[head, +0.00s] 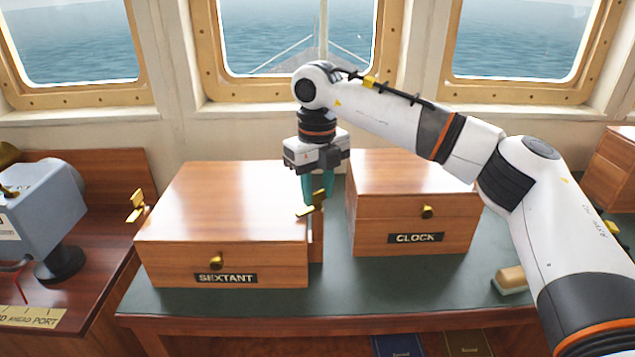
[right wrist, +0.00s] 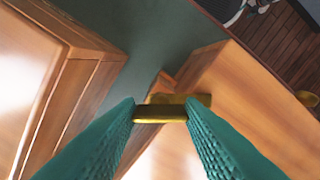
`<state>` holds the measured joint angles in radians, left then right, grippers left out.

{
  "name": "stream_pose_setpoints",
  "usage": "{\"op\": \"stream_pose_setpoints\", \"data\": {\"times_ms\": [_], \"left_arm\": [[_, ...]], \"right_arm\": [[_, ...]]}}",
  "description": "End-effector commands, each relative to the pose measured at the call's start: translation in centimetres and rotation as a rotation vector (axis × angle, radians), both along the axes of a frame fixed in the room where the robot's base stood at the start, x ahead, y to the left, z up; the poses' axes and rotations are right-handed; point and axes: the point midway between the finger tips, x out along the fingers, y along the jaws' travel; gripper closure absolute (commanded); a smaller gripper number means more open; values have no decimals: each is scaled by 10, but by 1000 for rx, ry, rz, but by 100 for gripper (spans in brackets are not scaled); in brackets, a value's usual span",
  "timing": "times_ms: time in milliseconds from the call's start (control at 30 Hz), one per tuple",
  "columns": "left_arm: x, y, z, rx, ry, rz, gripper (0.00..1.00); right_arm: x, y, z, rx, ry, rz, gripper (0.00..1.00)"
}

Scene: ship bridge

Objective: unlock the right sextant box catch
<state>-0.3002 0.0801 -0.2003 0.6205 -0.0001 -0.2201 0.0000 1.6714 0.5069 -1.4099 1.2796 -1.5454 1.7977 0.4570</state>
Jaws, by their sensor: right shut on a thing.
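The wooden sextant box (head: 225,205) stands closed on the green-topped table, with its name plate (head: 226,279) and a brass knob on the front. Its right catch (head: 308,211) is a brass piece on the right side, also seen in the right wrist view (right wrist: 160,113). My right gripper (head: 318,190) comes down from above beside that side; its teal fingers are shut on the brass catch, one on each end of it in the right wrist view (right wrist: 160,120). The left catch (head: 137,207) sticks out at the box's left side. My left gripper is not in view.
The wooden clock box (head: 412,235) stands close on the right, leaving a narrow gap where my fingers are. A wood-handled block (head: 510,279) lies on the green tabletop (head: 400,283) at the right. A grey instrument (head: 40,215) stands at the left.

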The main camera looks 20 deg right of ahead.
Motion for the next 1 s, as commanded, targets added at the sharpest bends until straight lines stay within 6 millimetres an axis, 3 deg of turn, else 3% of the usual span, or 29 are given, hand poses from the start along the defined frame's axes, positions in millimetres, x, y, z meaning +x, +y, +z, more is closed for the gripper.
{"op": "stream_pose_setpoints", "data": {"times_ms": [600, 1000], "left_arm": [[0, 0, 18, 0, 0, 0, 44], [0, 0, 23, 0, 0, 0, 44]], "right_arm": [[1, 0, 2, 1, -3, 582, 88], [1, 0, 2, 2, -6, 869, 88]]}}
